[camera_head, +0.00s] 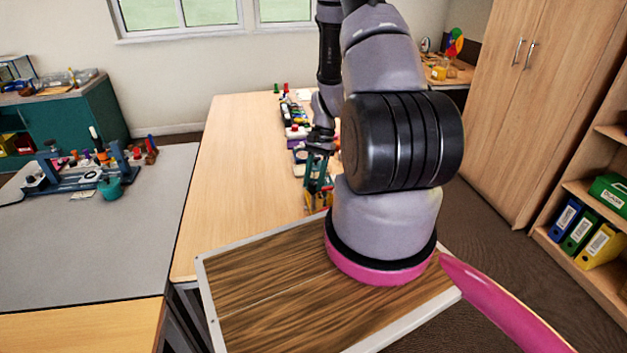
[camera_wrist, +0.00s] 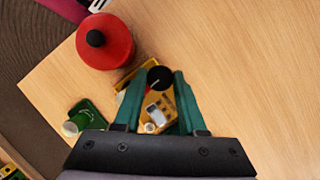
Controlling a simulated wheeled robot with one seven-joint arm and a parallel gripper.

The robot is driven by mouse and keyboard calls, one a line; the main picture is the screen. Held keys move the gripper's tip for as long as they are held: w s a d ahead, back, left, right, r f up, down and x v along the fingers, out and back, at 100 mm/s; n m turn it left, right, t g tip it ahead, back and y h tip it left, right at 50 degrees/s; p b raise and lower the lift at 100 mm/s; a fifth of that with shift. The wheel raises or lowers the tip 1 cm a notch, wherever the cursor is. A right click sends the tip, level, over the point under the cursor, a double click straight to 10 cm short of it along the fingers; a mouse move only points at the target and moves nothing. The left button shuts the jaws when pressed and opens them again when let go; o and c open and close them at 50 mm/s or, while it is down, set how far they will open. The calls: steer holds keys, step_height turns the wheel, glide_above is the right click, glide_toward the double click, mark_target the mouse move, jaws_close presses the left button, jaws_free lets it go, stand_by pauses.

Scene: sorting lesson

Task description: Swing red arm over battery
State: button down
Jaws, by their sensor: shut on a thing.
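In the wrist view, the two teal fingers of my gripper (camera_wrist: 160,77) are closed on a round black knob (camera_wrist: 160,80) above a yellow device (camera_wrist: 170,118). A thin strip of red shows beside the knob; the rest of the red arm is hidden under the knob and fingers. Small grey and white parts lie on the yellow device between the fingers; I cannot tell which is the battery. In the head view, my gripper (camera_head: 318,182) points down at the yellow device (camera_head: 317,203) near the table's right edge, and my arm hides much around it.
A red cylinder with a black top (camera_wrist: 104,42) stands close to the device. A green item (camera_wrist: 80,118) lies near the table edge. Several small objects line the table (camera_head: 235,160) behind my gripper; its left side is clear.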

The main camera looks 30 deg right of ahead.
steer(key=shift+m+t, duration=0.3)
steer(key=shift+m, duration=0.2)
steer(key=shift+c, duration=2.4)
jaws_free()
steer(key=v, duration=1.1)
steer(key=shift+d+f, duration=0.1)
